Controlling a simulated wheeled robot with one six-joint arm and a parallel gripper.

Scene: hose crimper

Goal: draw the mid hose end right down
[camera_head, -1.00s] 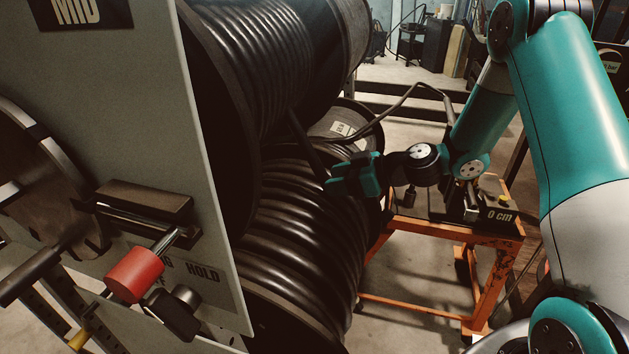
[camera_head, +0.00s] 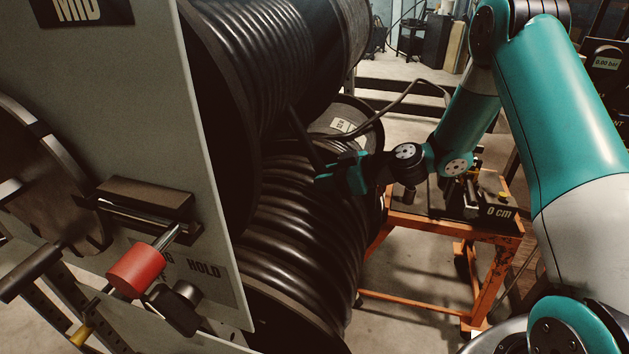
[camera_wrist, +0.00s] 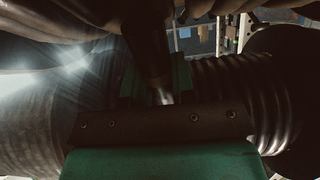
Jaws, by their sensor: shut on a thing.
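The mid reel (camera_head: 250,70) carries wound black hose in the upper part of the head view, behind a grey panel marked MID (camera_head: 77,10). A length of black hose, the mid hose end (camera_head: 303,137), hangs from it, slanting down to my gripper (camera_head: 328,180). My gripper is shut on that hose, in front of the lower reel's coils. In the wrist view the hose (camera_wrist: 150,45) comes down between the teal fingers.
A lower reel (camera_head: 300,225) of thicker black hose sits just below and behind my gripper. An orange cart (camera_head: 440,226) with a "0 cm" block (camera_head: 500,212) stands to the right. A red-knobbed lever (camera_head: 136,270) is on the panel beside the word HOLD.

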